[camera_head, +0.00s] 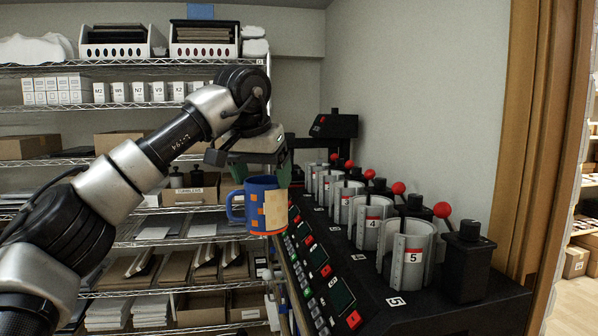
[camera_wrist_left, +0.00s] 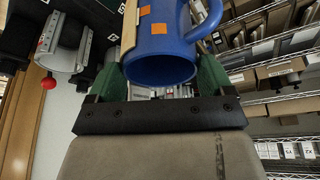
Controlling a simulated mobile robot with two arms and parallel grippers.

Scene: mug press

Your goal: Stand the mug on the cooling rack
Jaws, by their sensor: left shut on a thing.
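The blue mug (camera_head: 238,211) has orange squares, a beige panel on its right side and an orange-red band at its base. It hangs upright in the air, handle to the left, before the shelves and left of the press. My left gripper (camera_head: 262,172) is shut on it from above, green fingers at the rim. In the left wrist view the mug (camera_wrist_left: 162,68) shows its open mouth between the fingers of my left gripper (camera_wrist_left: 160,74). I cannot make out a cooling rack in either view. My right gripper is not in view.
A black mug press (camera_head: 440,300) with several numbered clamps and red-knobbed levers runs along the right wall, close to the mug. Wire shelves (camera_head: 120,203) with boxes and flat stock stand behind the arm. A wooden door frame (camera_head: 520,150) is at right.

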